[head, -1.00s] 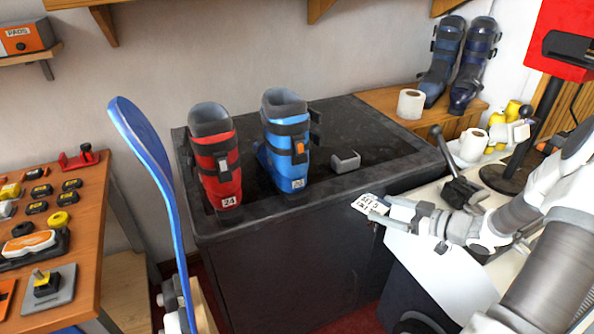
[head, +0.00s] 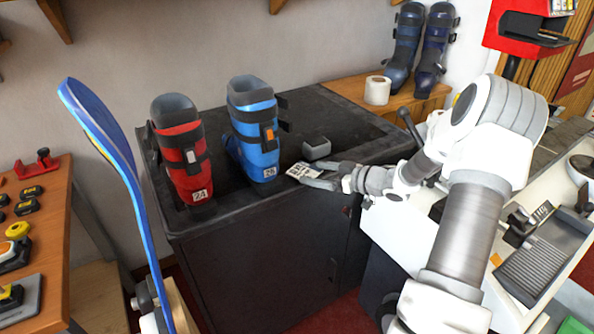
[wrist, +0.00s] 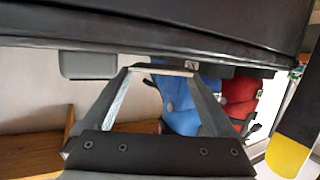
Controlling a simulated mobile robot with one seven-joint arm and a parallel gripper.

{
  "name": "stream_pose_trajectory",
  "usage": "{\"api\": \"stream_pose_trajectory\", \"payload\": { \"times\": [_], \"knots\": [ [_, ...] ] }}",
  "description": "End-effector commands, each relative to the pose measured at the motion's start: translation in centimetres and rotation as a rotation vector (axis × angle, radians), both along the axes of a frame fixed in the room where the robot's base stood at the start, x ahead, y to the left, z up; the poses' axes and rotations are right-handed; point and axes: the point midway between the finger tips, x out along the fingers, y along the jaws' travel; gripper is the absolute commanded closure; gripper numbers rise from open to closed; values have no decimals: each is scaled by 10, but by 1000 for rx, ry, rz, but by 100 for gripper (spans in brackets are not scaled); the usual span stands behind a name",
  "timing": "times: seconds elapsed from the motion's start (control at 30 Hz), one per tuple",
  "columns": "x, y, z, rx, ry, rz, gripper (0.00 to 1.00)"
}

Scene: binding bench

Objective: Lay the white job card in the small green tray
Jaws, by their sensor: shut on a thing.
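The white job card (head: 302,171), with dark print, is held at the tips of my gripper (head: 318,178). In the head view it is over the front edge of the dark bench, right of the blue boot. In the wrist view, my gripper (wrist: 160,72) has the card (wrist: 161,71) as a thin pale strip between its fingertips, seen edge-on. No small green tray can be made out. Only a green patch (head: 574,326) shows at the bottom right edge of the head view, cut off, and I cannot tell what it is.
A red boot (head: 181,150) and a blue boot (head: 253,128) stand on the dark bench (head: 345,115), with a small grey block (head: 316,148) behind the card. A blue ski (head: 125,170) rises at the left. A white counter (head: 400,238) lies under my arm.

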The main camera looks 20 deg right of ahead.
Motion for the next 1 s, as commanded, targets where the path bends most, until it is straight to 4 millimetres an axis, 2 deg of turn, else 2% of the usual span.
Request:
{"api": "stream_pose_trajectory", "payload": {
  "times": [0.1,0.33,0.53,0.63,1.0],
  "knots": [
    [14,9,-1,-1,0,1,60],
    [27,18,-1,-1,0,1,60],
    [56,38,-1,1,0,2,60],
    [55,36,-15,2,1,-2,60],
    [55,37,-19,1,1,0,60]
  ]
}}
